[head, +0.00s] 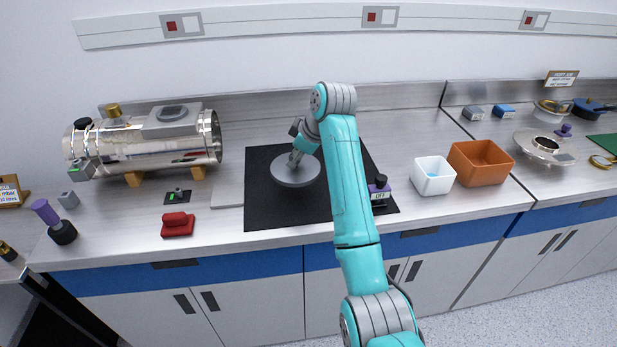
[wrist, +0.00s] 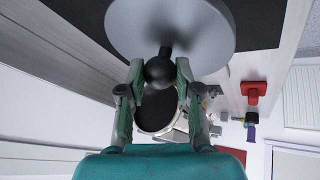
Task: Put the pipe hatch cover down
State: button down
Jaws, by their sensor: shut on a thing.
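The pipe hatch cover (head: 296,174) is a round grey disc with a dark knob. My gripper (head: 297,154) is shut on the knob, with the disc beneath it. The wrist view shows the two fingers (wrist: 160,73) on either side of the round knob, and the grey cover (wrist: 205,35) beyond. The cover is over the left part of a black mat (head: 260,212); I cannot tell whether it touches the mat. The shiny metal pipe (head: 140,148) lies on wooden supports at the left, with a grey hatch seat (head: 172,121) on top.
A red block (head: 177,225) and a purple-handled tool (head: 52,220) stand at the left front. A purple-topped device (head: 379,188) is by the mat's right edge. A white bin (head: 434,176) and an orange bin (head: 481,163) stand further right. The mat's front is clear.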

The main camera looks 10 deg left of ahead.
jog(key=shift+f, duration=4)
jog(key=c, duration=0.8)
grip_release()
jog(key=shift+f, duration=0.15)
jog(key=v, duration=1.2)
